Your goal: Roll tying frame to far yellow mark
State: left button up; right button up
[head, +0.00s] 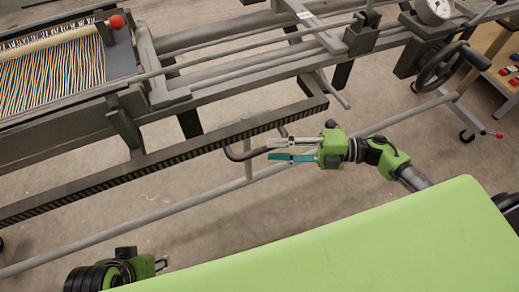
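The grey frame with a dark toothed rail (150,163) runs from the lower left towards the middle in the head view. I take it for the tying frame. A dark curved handle (234,154) hangs from it near the rail's right part. My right gripper (270,150) points left at this handle, with a gap between its grey upper finger and teal lower finger. I cannot tell whether the handle lies between or behind them. My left gripper (160,264) is partly in view at the bottom left; its fingers are not clear. I see no yellow mark.
Striped warp threads (55,70) with a red knob (116,21) lie at the upper left. A handwheel (447,67) and a gauge (434,10) are at the upper right, beside a wheeled wooden cart (505,72). A green surface (350,250) fills the lower right. Concrete floor (200,225) shows below the rail.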

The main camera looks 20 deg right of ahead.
aim_at(260, 151)
jog(key=x, duration=0.5)
grip_shut()
